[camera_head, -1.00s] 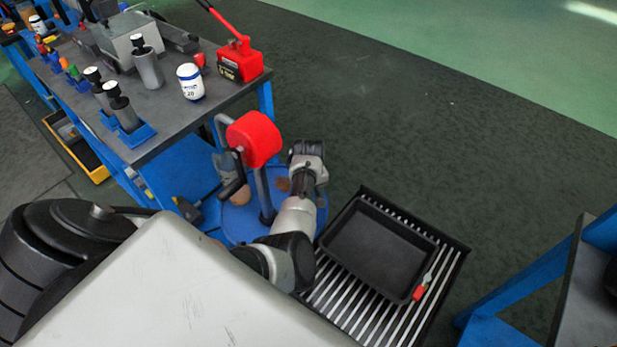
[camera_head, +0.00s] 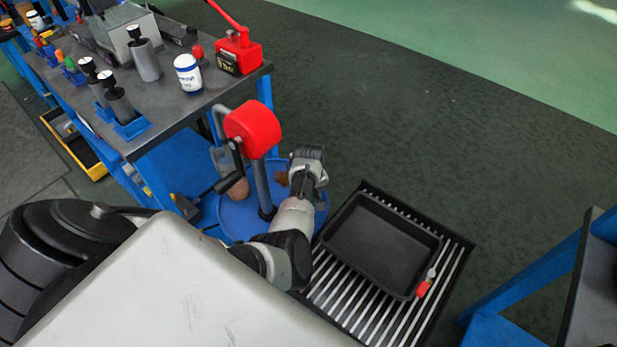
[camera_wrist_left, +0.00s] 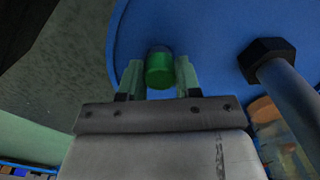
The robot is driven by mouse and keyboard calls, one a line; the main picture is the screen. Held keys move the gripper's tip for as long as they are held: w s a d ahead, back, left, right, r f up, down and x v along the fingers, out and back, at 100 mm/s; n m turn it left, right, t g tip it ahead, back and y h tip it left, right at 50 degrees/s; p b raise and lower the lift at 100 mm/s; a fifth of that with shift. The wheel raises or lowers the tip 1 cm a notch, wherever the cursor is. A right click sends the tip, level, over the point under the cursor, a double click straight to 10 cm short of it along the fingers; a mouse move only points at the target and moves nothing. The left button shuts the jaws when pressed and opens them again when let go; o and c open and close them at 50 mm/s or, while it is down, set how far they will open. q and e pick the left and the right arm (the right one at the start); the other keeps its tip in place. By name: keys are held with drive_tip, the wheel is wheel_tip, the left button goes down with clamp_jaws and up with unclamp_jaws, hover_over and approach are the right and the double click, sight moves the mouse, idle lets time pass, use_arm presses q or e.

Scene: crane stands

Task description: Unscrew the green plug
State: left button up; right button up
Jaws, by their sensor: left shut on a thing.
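The green plug (camera_wrist_left: 159,69) stands on the blue drum top (camera_wrist_left: 215,40) in the left wrist view. My left gripper (camera_wrist_left: 160,76) has one pale green finger on each side of it and is shut on the plug. In the head view my left wrist (camera_head: 306,170) is over the right side of the blue drum (camera_head: 236,222). My own wrist hides the plug and the fingers there. My right gripper is not in view.
A pump with a red body (camera_head: 253,129) and a crank stands on the drum beside my wrist. A black tray (camera_head: 372,252) sits on a slatted stand (camera_head: 345,303) at right. A blue-framed workbench (camera_head: 190,112) with bottles and tools is at upper left.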

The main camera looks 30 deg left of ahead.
use_arm(q)
drive_tip(key=shift+r, duration=0.1)
idle(0.6)
drive_tip(key=shift+r+n+p, duration=0.1)
drive_tip(key=shift+n+p, duration=0.3)
drive_tip(key=shift+n, duration=0.3)
drive_tip(key=n, duration=0.4)
drive_tip(key=shift+n, duration=0.9)
drive_tip(key=n, duration=0.3)
drive_tip(key=shift+n, duration=0.3)
drive_tip(key=n, duration=0.4)
drive_tip(key=shift+n, duration=0.4)
